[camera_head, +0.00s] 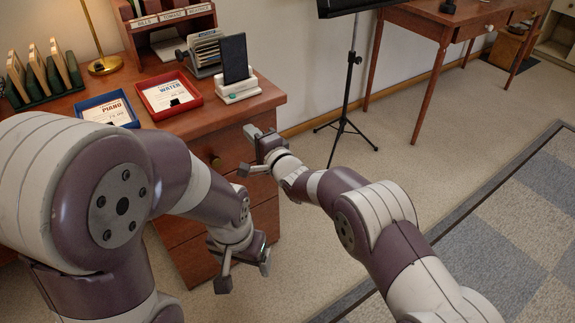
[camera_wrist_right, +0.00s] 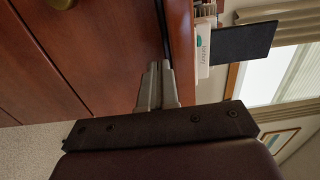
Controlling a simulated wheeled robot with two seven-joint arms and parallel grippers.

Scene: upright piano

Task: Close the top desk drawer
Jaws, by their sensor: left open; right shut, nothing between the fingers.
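The wooden desk (camera_head: 262,98) stands at the left in the head view, with its drawers below the desktop. The top drawer front (camera_head: 190,142) has a round brass knob (camera_head: 215,161); part of the knob also shows in the right wrist view (camera_wrist_right: 62,4). In the wrist view a thin dark gap runs along the drawer front's upper edge. I cannot tell how far the drawer stands out. My right gripper (camera_head: 250,132) is shut and empty, its fingertips (camera_wrist_right: 158,66) at or very near that upper edge. Contact is unclear. My left gripper (camera_head: 243,270) is open and empty, low before the lower drawers.
On the desktop are a blue tray (camera_head: 108,108), a red tray (camera_head: 168,95), a card holder (camera_head: 204,50) and a black upright panel (camera_head: 234,58). A music stand (camera_head: 348,105) stands behind the right arm.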

